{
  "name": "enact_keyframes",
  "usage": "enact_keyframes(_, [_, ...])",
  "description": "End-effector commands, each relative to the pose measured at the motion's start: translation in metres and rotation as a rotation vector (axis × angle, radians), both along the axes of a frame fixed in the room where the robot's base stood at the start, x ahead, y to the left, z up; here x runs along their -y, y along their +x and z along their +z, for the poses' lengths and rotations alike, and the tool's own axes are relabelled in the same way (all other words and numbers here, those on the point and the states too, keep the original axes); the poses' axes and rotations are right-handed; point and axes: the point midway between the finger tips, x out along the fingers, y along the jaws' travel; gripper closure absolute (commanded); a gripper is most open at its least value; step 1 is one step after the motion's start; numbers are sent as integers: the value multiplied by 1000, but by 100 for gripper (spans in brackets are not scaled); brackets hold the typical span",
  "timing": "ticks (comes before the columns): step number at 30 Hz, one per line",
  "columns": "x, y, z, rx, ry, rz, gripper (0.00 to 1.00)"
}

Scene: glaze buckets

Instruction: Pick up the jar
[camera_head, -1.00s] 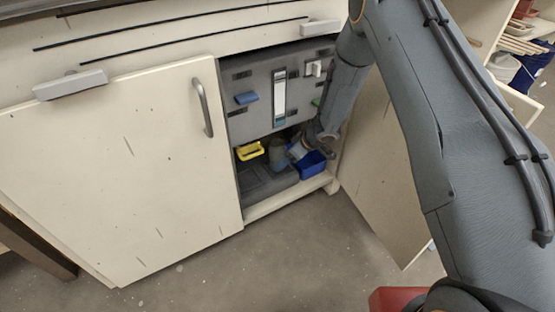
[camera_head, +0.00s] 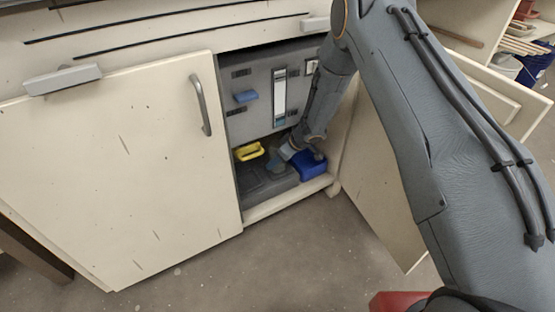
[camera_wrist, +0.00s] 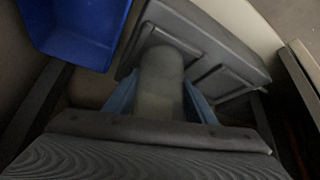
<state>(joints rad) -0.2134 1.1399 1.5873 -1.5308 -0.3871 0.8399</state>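The jar (camera_wrist: 160,84) is a plain grey-beige cylinder in the middle of the wrist view. In the head view a small grey-blue shape that looks like it (camera_head: 274,162) stands low in the open cabinet, partly hidden by my arm. My gripper (camera_wrist: 161,100) has its bluish fingers on either side of the jar. The fingers look spread apart; whether they touch the jar is hard to tell. In the head view my gripper (camera_head: 286,152) is inside the cabinet, close to the jar.
A blue bin (camera_wrist: 78,28) is close beside the jar; it also shows in the head view (camera_head: 312,168). A yellow container (camera_head: 248,151) and a dark grey case (camera_head: 264,184) lie to the left. The left cabinet door (camera_head: 110,165) is shut; the right door (camera_head: 390,185) stands open.

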Motion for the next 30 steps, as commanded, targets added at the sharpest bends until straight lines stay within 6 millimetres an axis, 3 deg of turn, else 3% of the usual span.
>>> enact_keyframes(11, [0, 0, 2, 0, 0, 0, 73])
enact_keyframes(18, [1, -1, 19, 0, 0, 0, 73])
enact_keyframes(30, [67, -43, 17, -3, 0, -4, 73])
